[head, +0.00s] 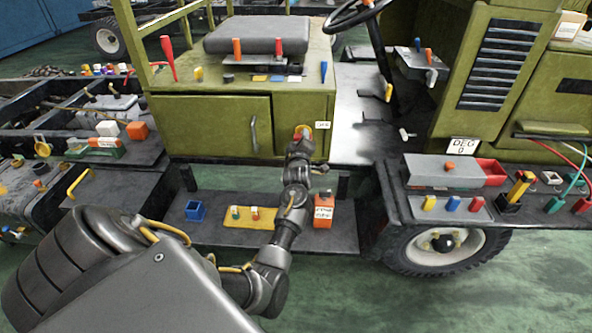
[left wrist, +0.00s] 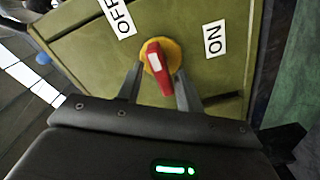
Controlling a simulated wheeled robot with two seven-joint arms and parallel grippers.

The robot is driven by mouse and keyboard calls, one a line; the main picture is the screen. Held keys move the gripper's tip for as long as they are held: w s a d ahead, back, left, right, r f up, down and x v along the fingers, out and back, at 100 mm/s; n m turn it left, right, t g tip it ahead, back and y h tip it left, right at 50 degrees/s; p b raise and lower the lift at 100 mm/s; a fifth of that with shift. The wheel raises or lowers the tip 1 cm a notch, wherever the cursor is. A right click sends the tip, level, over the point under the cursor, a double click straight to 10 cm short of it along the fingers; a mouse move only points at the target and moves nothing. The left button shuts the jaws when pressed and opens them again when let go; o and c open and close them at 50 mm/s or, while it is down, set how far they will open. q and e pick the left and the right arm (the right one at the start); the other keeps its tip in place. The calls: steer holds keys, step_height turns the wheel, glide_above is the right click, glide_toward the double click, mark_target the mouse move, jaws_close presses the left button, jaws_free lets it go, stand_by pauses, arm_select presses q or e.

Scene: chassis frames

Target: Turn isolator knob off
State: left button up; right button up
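The isolator knob (left wrist: 162,75) is a red handle on a round yellow base, mounted on the green panel (left wrist: 90,55). In the left wrist view its handle extends down the picture between my fingers. An OFF label (left wrist: 121,17) is at its upper left and an ON label (left wrist: 214,39) at its right. My left gripper (left wrist: 158,72) is open, one finger on each side of the handle, with gaps showing. In the head view the knob (head: 303,131) shows just above my left gripper (head: 301,143), on the green cabinet's right side. My right gripper is not in view.
A cabinet door (head: 215,124) with a handle is left of the knob. Below is a step (head: 215,237) with a blue bin (head: 195,211) and an orange box (head: 323,212). A steering wheel (head: 355,14) is above right. A grey shelf (head: 500,212) with parts is at right.

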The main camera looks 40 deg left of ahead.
arm_select(q)
steer(key=m+p, duration=0.1)
steer(key=m, duration=0.3)
steer(key=r+m+p, duration=0.1)
steer(key=m, duration=0.2)
steer(key=shift+w+p, duration=0.1)
steer(key=shift+p, duration=0.2)
steer(key=s+d+f+m, duration=0.1)
steer(key=s+d+m, duration=0.3)
steer(key=s+d, duration=0.4)
steer(key=s+d+f+m+g+h+p, duration=0.1)
steer(key=s+f, duration=0.3)
steer(key=f, duration=0.6)
steer(key=s+d+f+m+g+h, duration=0.2)
steer(key=s+d+f+m+h, duration=0.1)
steer(key=f, duration=0.7)
steer(key=s+d+f+m+g+h+p, duration=0.1)
steer(key=s+d+f+m+g+h, duration=0.1)
steer(key=s+f, duration=0.4)
step_height(320, 180, down, 5)
steer(key=shift+s+d+r+m+h+p, duration=0.1)
steer(key=shift+s+d+m+h+p, duration=0.35)
steer(key=shift+d+m, duration=0.5)
steer(key=shift+w+d+n, duration=0.15)
steer(key=shift+n, duration=0.1)
